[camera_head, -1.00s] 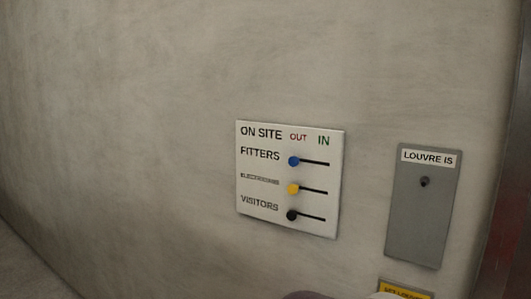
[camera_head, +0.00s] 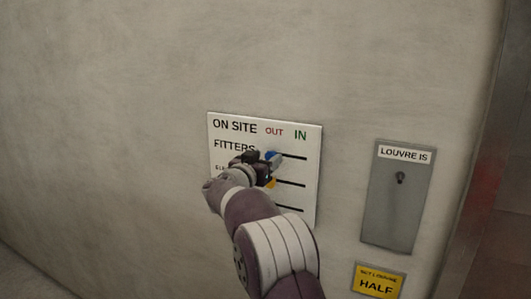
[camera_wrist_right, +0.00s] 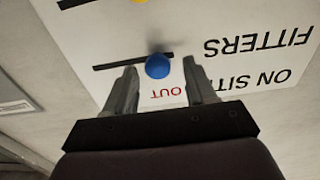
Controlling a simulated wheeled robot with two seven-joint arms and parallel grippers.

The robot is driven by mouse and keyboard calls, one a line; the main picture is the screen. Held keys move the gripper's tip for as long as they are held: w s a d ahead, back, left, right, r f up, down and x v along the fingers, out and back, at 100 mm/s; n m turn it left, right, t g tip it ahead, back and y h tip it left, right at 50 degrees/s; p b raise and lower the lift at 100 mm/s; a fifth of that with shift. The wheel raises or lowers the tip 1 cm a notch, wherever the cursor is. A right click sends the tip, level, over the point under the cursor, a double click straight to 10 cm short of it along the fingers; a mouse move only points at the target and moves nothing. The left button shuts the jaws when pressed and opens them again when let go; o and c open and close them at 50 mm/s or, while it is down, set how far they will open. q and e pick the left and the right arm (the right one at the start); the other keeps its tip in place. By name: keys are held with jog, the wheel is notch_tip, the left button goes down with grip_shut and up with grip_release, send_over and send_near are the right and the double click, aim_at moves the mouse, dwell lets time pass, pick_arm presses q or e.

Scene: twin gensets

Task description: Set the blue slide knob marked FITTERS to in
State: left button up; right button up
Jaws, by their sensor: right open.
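The white ON SITE board (camera_head: 313,140) is on the wall. Its blue FITTERS knob (camera_head: 271,155) is at the left, OUT end of its slot, with the bare slot running right towards IN. My right gripper (camera_head: 262,161) is at the board by this knob and partly covers it. In the wrist view, turned upside down, the blue knob (camera_wrist_right: 158,66) shows between the two spread fingertips (camera_wrist_right: 160,70). The fingers are open, with a gap on each side; contact is not visible. My left gripper is not in view.
The yellow knob (camera_head: 271,183) sits just below, partly hidden by my right gripper. The VISITORS knob is hidden behind my arm. A grey LOUVRE IS plate (camera_head: 400,215) and a yellow label (camera_head: 380,281) are to the right. The wall left of the board is bare.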

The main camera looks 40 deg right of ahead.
jog(key=shift+s+d, duration=0.1)
jog(key=shift+d, duration=0.2)
jog(key=shift+c, duration=0.3)
grip_shut()
jog(key=s+d, duration=0.1)
jog(key=s, duration=0.1)
jog(key=s+d+b, duration=0.1)
jog(key=s, duration=0.1)
jog(key=s+d, duration=0.1)
jog(key=s, duration=0.1)
jog(key=shift+s+d+b, duration=0.3)
jog(key=shift+s+b, duration=0.05)
jog(key=shift+b, duration=0.05)
jog(key=shift+w, duration=0.1)
jog(key=shift+o, duration=0.3)
grip_release()
jog(key=shift+s, duration=0.3)
